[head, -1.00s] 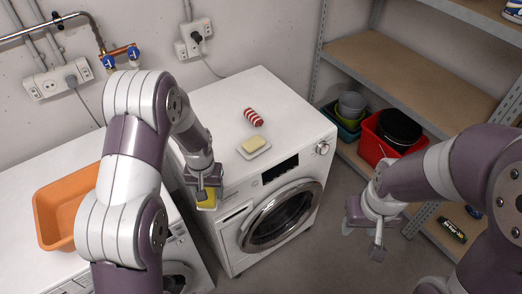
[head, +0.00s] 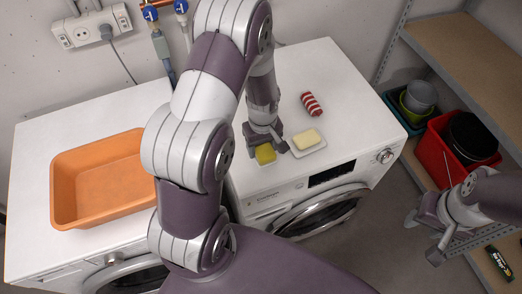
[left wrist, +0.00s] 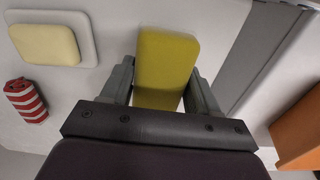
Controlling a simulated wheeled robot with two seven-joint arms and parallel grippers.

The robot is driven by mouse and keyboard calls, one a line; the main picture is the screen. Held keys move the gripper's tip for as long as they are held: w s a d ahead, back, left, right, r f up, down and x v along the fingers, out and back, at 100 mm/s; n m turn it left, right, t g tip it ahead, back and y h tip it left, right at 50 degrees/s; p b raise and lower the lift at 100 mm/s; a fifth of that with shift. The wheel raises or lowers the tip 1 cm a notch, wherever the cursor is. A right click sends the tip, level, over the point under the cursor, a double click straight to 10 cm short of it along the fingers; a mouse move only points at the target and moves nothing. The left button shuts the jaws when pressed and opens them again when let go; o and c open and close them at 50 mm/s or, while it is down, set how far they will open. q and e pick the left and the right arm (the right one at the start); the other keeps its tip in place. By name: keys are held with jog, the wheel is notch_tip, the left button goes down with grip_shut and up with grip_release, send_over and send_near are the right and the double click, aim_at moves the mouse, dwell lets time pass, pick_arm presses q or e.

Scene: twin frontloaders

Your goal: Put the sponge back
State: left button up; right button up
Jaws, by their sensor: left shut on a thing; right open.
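The yellow sponge (head: 265,155) is in my left gripper (head: 265,142), at the front left part of the right washing machine's white top. In the left wrist view the sponge (left wrist: 166,62) sits between the two fingers of the left gripper (left wrist: 160,85). I cannot tell whether the sponge touches the top. Just right of it, a pale yellow bar (head: 306,140) lies on a white dish (head: 318,149). My right gripper (head: 428,233) is open and empty, out over the floor in front of the shelf.
A red-and-white striped roll (head: 312,104) lies behind the dish. An orange tub (head: 62,190) stands on the left machine. The right machine's back and right top is clear.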

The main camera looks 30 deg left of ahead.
aim_at(262, 145)
pick_arm(q)
jog(key=shift+a+f, duration=0.25)
jog(key=shift+a, duration=0.05)
jog(key=f, duration=0.3)
jog(key=shift+s+d+f+p, duration=0.1)
jog(key=shift+d+f+p, duration=0.15)
jog(key=shift+p, duration=0.15)
jog(key=shift+w+a+f, duration=0.15)
jog(key=shift+w+f, duration=0.05)
jog(key=shift+s+f, duration=0.1)
jog(key=shift+s, duration=0.05)
jog(key=o, duration=1)
notch_tip(262, 145, up, 12)
jog(key=shift+r+b, duration=0.15)
jog(key=shift+b, duration=0.5)
jog(key=s+d+r+m, duration=0.2)
jog(key=s+m, duration=0.1)
jog(key=s+d+r+m+t, duration=0.1)
jog(key=s+r+m, duration=0.1)
jog(key=s+m, duration=0.1)
jog(key=s+d+r+m, duration=0.1)
jog(key=s+d+m, duration=0.1)
jog(key=s+m, duration=0.1)
jog(key=shift+d+r+m, duration=0.3)
jog(key=shift+r+m, duration=0.1)
jog(key=shift+m, duration=0.2)
